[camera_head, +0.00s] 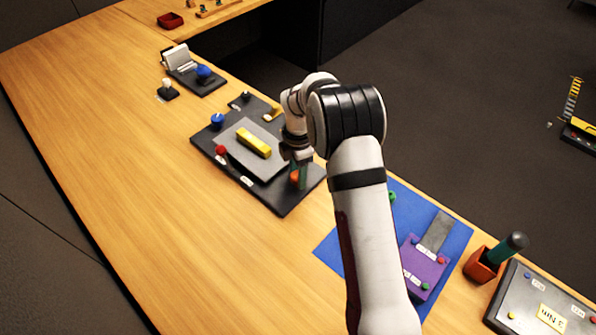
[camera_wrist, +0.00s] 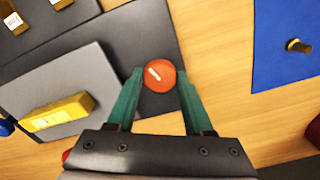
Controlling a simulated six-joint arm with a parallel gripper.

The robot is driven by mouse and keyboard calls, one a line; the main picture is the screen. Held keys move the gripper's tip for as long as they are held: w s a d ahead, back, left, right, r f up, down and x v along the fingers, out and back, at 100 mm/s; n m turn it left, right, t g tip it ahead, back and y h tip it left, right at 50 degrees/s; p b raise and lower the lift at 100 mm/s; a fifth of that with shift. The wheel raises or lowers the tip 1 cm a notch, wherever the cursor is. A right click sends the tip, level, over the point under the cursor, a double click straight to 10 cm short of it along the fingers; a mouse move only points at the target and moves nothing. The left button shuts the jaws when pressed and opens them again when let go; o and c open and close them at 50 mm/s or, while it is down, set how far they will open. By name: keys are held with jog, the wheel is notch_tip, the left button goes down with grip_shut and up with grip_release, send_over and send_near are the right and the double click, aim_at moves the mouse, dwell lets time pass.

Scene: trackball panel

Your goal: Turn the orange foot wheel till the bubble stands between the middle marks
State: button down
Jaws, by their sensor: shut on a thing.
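The orange foot wheel (camera_wrist: 158,76) sits near a corner of the dark base plate (camera_wrist: 150,33). My gripper (camera_wrist: 159,82) is shut on the orange wheel, with one green finger on each side of it. A pale line shows on top of the wheel. In the head view the wheel (camera_head: 294,177) is partly covered by my gripper (camera_head: 299,174). A yellow level (camera_head: 254,142) lies on the grey plate (camera_head: 238,160); it also shows in the wrist view (camera_wrist: 57,112). Its bubble and marks are too small to read.
A blue knob (camera_head: 217,120) and a red knob (camera_head: 220,150) stand on the same base. A blue mat (camera_head: 330,250) with a purple block (camera_head: 425,268) lies to the right. Bare wood is free on the left.

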jog(key=m, duration=0.4)
jog(key=shift+m, duration=0.3)
jog(key=m, duration=0.4)
jog(key=shift+m, duration=0.3)
jog(key=m, duration=0.4)
jog(key=shift+m, duration=2.4)
jog(key=shift+c, duration=1.5)
grip_release()
